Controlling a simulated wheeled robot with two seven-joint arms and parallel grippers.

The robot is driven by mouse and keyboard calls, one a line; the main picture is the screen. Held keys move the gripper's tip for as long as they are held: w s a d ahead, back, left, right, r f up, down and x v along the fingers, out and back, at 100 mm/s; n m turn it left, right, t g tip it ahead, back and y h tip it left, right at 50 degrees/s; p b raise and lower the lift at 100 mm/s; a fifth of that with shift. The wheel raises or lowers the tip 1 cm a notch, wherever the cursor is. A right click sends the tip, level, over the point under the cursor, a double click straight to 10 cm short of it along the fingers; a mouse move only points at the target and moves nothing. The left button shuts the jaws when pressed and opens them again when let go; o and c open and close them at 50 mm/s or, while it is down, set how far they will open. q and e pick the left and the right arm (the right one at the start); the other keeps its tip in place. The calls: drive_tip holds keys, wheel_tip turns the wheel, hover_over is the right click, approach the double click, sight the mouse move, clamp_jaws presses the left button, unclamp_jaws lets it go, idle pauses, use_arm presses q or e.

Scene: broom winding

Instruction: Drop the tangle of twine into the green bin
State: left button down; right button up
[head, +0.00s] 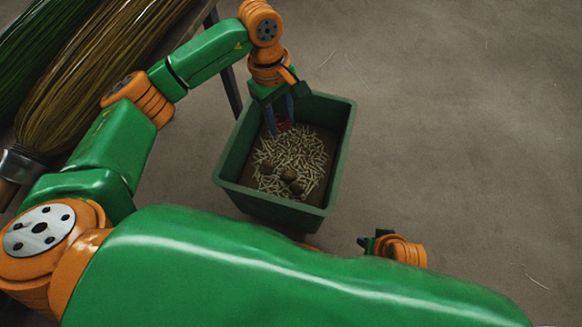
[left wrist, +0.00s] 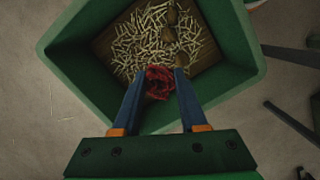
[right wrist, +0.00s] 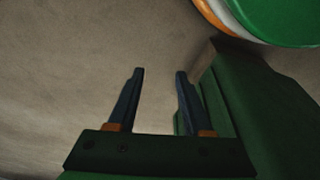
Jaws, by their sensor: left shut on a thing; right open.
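The green bin (head: 340,135) stands on the floor in the middle of the head view. My left gripper (head: 280,120) is over the bin's left part, pointing down into it. It is shut on a red tangle of twine (left wrist: 160,82), which sits between its fingertips (left wrist: 157,80) in the left wrist view. The tangle shows small and partly hidden in the head view (head: 284,125). I cannot tell how far it is above the bin's contents. My right gripper (right wrist: 157,75) is open and empty near the bin's outside wall (right wrist: 240,100).
The bin holds pale short clippings (head: 300,150) and several brown lumps (head: 290,175). A table with bundles of bristles (head: 80,80) stands at the upper left, its leg (head: 231,92) close to the bin. The floor on the right (head: 470,130) is mostly clear.

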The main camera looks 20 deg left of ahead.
use_arm(q)
drive_tip(key=shift+c, duration=1.8)
unclamp_jaws()
drive_tip(key=shift+r, duration=0.15)
drive_tip(key=r, duration=0.2)
drive_tip(key=r+p, duration=0.1)
drive_tip(key=r, duration=0.1)
drive_tip(key=r+p, duration=0.1)
drive_tip(key=r, duration=0.1)
drive_tip(key=shift+w+a+r, duration=0.1)
drive_tip(key=shift+w+a, duration=0.15)
drive_tip(key=shift+a, duration=0.15)
drive_tip(key=shift+r, duration=0.35)
use_arm(e)
drive_tip(key=f, duration=0.1)
drive_tip(key=s+f, duration=0.2)
drive_tip(key=f, duration=0.1)
drive_tip(key=shift+d, duration=0.2)
